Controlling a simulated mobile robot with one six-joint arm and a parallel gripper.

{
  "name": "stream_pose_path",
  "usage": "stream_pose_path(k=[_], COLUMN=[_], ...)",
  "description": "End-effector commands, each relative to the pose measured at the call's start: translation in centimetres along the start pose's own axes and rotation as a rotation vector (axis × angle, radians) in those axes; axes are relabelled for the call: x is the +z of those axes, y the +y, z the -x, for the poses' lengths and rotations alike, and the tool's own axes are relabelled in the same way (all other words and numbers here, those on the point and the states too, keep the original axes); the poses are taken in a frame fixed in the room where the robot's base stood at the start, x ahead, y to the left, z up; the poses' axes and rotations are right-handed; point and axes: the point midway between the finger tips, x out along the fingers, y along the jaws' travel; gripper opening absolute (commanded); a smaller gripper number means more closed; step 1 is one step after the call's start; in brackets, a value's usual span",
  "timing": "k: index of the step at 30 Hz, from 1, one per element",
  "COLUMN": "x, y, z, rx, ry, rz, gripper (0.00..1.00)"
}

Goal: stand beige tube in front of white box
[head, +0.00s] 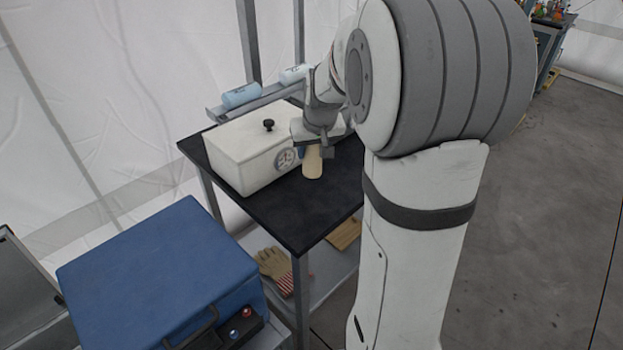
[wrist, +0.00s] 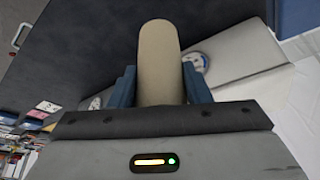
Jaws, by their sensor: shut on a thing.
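The beige tube (head: 312,163) is held upright between the fingers of my gripper (head: 314,146), over the black table top in front of the white box. In the wrist view the beige tube (wrist: 160,60) sits between the two blue fingers of my gripper (wrist: 160,88). The white box (head: 238,158) stands on the table with a dark knob on its lid and a round dial on its front. Its right end is partly hidden by my arm. I cannot tell whether the tube's lower end touches the table.
The black table top (head: 290,218) is clear in front of the box. Light-blue bottles (head: 242,95) lie on a rail behind the box. A blue case (head: 150,275) stands at the lower left. Gloves (head: 277,268) lie on the shelf below.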

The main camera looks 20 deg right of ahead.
Motion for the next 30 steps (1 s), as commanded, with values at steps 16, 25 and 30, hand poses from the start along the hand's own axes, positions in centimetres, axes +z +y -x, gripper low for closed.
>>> stream_pose_path(k=[16, 25, 30], x=[2.7, 2.8, 2.9], y=[0.1, 0.1, 0.2], z=[-6.6, -6.8, -7.0], rx=[0.001, 0.002, 0.001], ry=[-0.001, 0.001, 0.001], rz=[-0.002, -0.002, -0.002], gripper=[0.18, 0.18, 0.50])
